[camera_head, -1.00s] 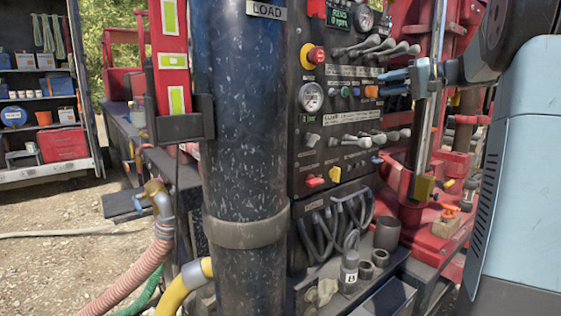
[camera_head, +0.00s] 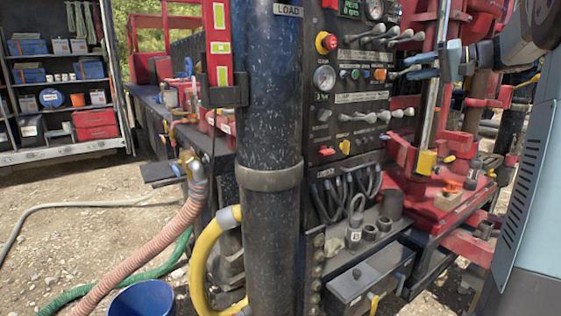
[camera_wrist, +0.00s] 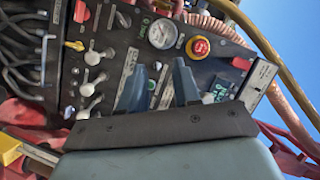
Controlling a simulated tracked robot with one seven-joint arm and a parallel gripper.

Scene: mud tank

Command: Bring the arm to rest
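In the head view, my gripper (camera_head: 404,68) shows as two blue-grey fingers in front of the right side of a black control panel (camera_head: 335,105). The fingers are a little apart, close to an orange knob (camera_head: 380,74). In the wrist view my gripper (camera_wrist: 160,66) has a clear gap between its fingers, with the panel showing through and nothing held. Whether the fingers touch anything on the panel cannot be told. My light-blue arm runs down the right edge of the head view.
A thick dark column (camera_head: 268,110) stands left of the panel. Red machinery (camera_head: 425,190) and an upright bar lie close to my gripper. A blue bucket (camera_head: 142,299), a yellow hose (camera_head: 203,262) and pink and green hoses lie on gravel at lower left. Shelves (camera_head: 65,157) stand far left.

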